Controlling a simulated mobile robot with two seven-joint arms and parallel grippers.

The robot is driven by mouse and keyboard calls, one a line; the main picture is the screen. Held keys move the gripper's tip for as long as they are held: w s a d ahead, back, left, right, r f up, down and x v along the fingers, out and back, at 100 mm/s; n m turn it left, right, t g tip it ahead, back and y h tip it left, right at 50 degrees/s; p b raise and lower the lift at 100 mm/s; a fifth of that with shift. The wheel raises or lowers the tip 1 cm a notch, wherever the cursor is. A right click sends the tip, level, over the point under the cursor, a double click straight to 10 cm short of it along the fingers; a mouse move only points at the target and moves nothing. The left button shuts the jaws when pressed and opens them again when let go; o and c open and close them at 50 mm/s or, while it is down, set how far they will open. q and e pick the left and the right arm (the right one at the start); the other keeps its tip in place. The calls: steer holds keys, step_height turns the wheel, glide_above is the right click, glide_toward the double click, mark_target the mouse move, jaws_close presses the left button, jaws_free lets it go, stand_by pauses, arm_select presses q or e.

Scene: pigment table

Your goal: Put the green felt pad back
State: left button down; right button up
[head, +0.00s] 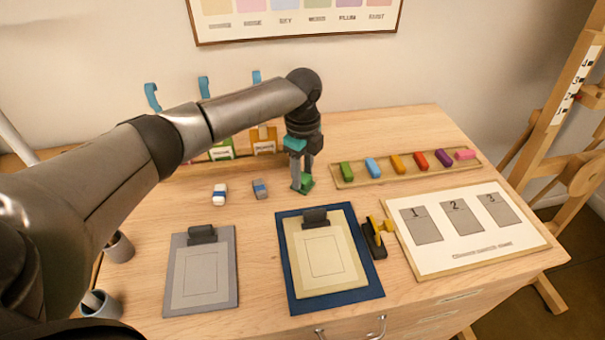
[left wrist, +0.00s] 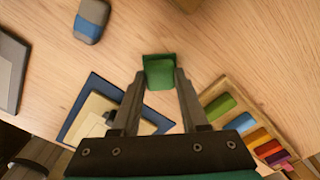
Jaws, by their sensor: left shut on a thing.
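The green felt pad (head: 306,184) is a small green piece held between the fingertips of my left gripper (head: 302,186), at or just above the wooden table behind the clipboards. In the left wrist view, the pad (left wrist: 160,73) shows a bright green face and a darker green edge. My left gripper (left wrist: 160,78) is shut on it from both sides and points down. I cannot tell whether the pad touches the table. My right gripper is not in view.
Two small blocks (head: 219,193) (head: 260,189) lie left of the pad. A wooden tray (head: 340,183) of coloured sticks is to the right. A grey clipboard (head: 174,290), a blue-backed clipboard (head: 293,285) and a numbered board (head: 440,245) lie in front.

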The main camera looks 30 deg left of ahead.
mark_target(303, 177)
arm_select(q)
steer(key=shift+c, duration=2.1)
jaws_free()
step_height(303, 177, up, 12)
steer(key=p, duration=0.2)
steer(key=shift+r, duration=0.15)
